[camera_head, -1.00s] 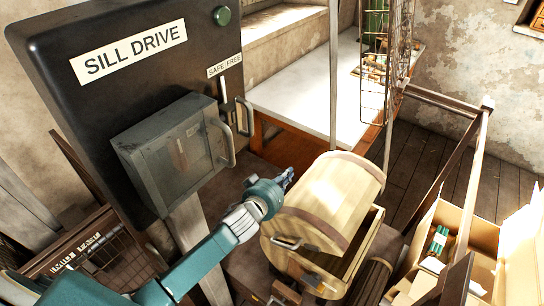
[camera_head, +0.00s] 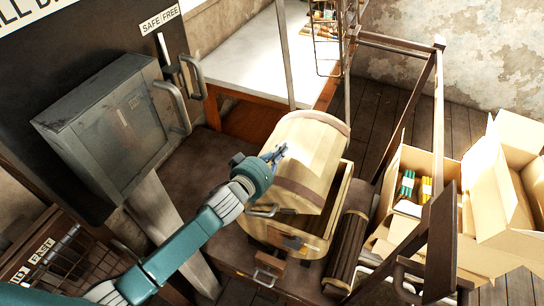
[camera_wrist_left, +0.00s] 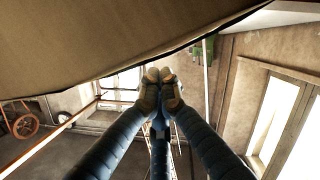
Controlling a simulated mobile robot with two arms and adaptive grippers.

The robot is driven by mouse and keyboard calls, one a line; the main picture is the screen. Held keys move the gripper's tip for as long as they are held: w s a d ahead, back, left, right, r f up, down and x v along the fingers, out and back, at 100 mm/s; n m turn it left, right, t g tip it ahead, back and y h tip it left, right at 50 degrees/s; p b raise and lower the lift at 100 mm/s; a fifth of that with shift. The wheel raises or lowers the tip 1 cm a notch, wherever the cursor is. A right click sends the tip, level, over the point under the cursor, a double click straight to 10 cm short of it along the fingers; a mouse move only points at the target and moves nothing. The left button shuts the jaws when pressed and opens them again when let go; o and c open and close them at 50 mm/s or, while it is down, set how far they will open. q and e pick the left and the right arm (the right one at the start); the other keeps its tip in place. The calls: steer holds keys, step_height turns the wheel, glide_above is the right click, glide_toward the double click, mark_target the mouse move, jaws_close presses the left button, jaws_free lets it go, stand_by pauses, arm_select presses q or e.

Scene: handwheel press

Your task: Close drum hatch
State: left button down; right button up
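The wooden drum (camera_head: 288,238) stands on a dark platform. Its curved slatted hatch (camera_head: 313,142) with dark bands is raised, and an open gap shows along the drum's right side. A metal handle (camera_head: 262,210) and a dark latch plate are on the drum's near end. My left gripper (camera_head: 279,152) is at the left edge of the hatch, overlapping it in the head view; I cannot tell whether they touch. In the left wrist view its fingertips (camera_wrist_left: 160,76) are together with nothing between them. A large brown surface is close above them there. My right gripper is not in view.
A grey cabinet (camera_head: 110,125) with a handle stands left of the drum. A dark slatted roller (camera_head: 346,250) lies right of it. A railing (camera_head: 436,130) and open cardboard boxes (camera_head: 480,235) are further right. A white-topped table (camera_head: 245,65) is behind.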

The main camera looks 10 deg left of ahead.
mark_target(293, 156)
arm_select(q)
steer(key=shift+s+d+f+b, duration=0.2)
steer(key=shift+d+f+b, duration=0.2)
steer(key=shift+f, duration=0.15)
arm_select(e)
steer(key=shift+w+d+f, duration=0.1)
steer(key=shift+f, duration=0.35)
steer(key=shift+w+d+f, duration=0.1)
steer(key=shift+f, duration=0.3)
arm_select(q)
steer(key=shift+d+f, duration=0.1)
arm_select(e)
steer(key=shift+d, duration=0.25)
